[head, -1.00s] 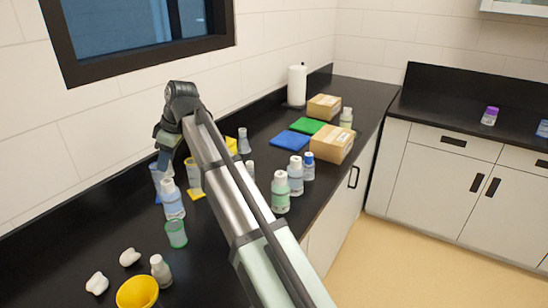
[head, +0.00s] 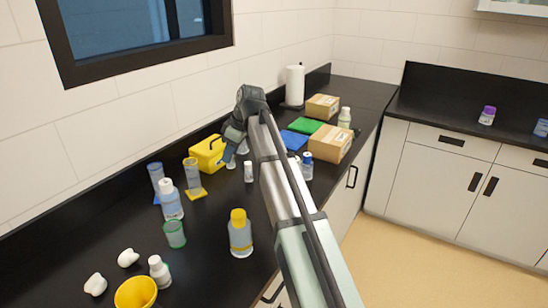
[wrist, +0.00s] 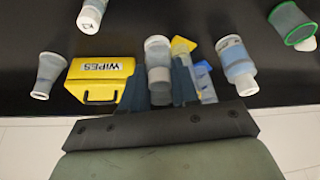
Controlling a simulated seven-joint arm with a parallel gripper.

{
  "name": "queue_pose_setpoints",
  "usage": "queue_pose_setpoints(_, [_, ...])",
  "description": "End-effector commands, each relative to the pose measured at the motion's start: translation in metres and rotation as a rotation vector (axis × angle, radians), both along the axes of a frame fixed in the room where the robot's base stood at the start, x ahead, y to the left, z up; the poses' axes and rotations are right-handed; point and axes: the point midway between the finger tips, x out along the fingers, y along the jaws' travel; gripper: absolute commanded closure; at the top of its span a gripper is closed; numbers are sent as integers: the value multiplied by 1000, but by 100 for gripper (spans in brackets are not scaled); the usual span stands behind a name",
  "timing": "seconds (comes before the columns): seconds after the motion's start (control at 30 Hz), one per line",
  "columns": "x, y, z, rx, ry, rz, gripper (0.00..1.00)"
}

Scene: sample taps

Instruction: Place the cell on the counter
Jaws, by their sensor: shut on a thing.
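My gripper (head: 231,146) is over the counter (head: 110,223), beside the yellow wipes box (head: 206,152). In the wrist view its dark fingers (wrist: 162,88) are shut on a clear, greyish cylinder (wrist: 158,60), which I take to be the cell. In the head view the held cell is small and mostly hidden by the fingers, so I cannot tell its clearance above the counter. The black counter lies below it.
A small vial (head: 248,171) stands right of my gripper. A yellow-capped bottle (head: 239,233) is nearer.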

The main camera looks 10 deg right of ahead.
Motion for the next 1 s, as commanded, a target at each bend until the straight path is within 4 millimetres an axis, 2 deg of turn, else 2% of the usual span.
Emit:
queue_pose_setpoints(0.27, [-1, 0, -25, -1, 1, 1, 99])
queue_pose_setpoints(0.53, [-1, 0, -66, 0, 2, 1, 99])
queue_pose_setpoints(0.77, [0, 0, -80, 0, 0, 1, 99])
queue_pose_setpoints(1.0, [-1, 0, -108, -1, 1, 1, 99])
